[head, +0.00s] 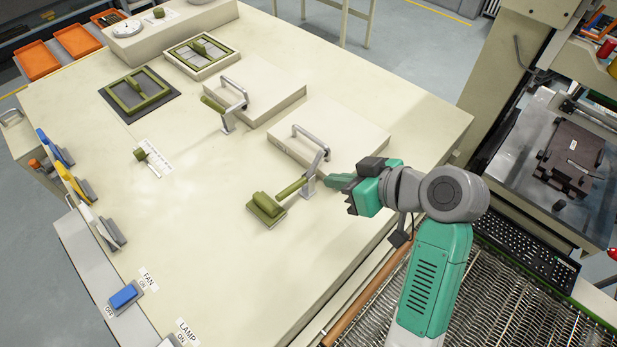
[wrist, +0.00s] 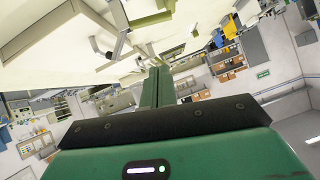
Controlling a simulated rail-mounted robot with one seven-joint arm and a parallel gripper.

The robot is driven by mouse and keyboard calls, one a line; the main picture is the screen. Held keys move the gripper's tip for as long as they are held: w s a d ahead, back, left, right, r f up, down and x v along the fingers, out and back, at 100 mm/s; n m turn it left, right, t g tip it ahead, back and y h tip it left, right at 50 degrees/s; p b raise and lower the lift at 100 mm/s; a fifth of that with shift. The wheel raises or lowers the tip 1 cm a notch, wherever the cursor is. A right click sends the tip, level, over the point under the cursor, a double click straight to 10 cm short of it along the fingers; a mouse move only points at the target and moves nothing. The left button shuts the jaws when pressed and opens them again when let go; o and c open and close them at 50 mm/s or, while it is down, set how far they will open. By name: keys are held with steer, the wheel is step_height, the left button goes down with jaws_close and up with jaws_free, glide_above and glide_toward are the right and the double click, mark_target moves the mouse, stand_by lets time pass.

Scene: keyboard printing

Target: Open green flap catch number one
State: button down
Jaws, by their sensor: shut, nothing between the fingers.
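Two flap catches with green grips and grey metal brackets stand on the cream table in the head view; no number is readable on either. The nearer catch (head: 292,188) is at the front edge of a flat cream flap (head: 335,133), its grip pointing down-left. The farther catch (head: 212,104) is beside another cream flap (head: 258,88). Both flaps lie flat. My gripper (head: 330,181) is shut and empty, just right of the nearer catch's bracket; whether they touch is unclear. In the wrist view my gripper's fingers (wrist: 157,75) point toward a grey bracket (wrist: 112,46).
A square green block (head: 266,211) sits close to the nearer grip. Green frames (head: 137,92) lie at the back left. Coloured levers (head: 75,185) and a blue FAN switch (head: 125,297) line the left edge. The table's front middle is clear.

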steer(key=s+f+p+x, duration=0.1)
steer(key=f+p+x, duration=0.1)
steer(key=x, duration=1)
steer(key=shift+d+f+p, duration=0.15)
steer(key=shift+f+p, duration=0.15)
steer(key=shift+p, duration=0.15)
